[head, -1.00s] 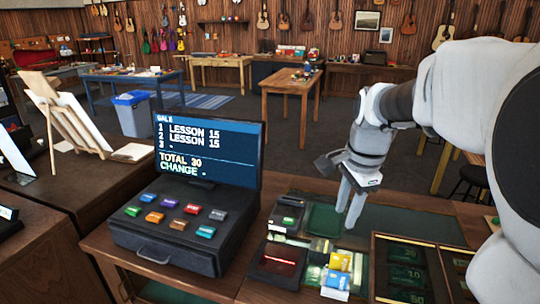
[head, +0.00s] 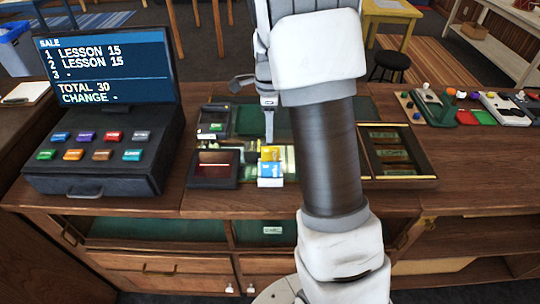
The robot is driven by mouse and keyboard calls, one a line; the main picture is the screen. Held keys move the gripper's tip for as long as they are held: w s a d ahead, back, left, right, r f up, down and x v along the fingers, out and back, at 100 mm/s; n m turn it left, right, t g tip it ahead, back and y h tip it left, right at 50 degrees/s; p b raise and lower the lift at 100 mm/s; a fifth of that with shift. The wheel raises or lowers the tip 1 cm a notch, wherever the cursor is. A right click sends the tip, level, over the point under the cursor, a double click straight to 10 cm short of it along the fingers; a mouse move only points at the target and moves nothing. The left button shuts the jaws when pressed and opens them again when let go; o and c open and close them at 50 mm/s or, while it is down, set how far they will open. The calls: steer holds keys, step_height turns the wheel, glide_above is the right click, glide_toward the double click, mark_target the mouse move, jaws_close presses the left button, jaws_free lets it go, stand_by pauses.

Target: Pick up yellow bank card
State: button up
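The yellow bank card (head: 270,153) stands upright at the back of a small white holder (head: 270,183) on the shop counter. A blue card (head: 269,170) stands in front of it and covers its lower part. My gripper (head: 269,138) points down just behind and above the yellow card. I see its fingers edge-on as one narrow strip, so their gap is hidden. I cannot tell whether the fingertips touch the card.
A card reader (head: 213,121) and a dark tray with a red display (head: 214,168) lie left of the holder. The cash register (head: 100,145) stands further left. A cash tray (head: 398,155) with notes lies right, partly behind my arm.

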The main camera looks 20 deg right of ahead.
mark_target(270, 152)
steer(key=f, duration=0.4)
steer(key=f+p, duration=0.1)
steer(key=f, duration=0.4)
steer(key=shift+d+f, duration=0.2)
steer(key=shift+f, duration=0.05)
jaws_close()
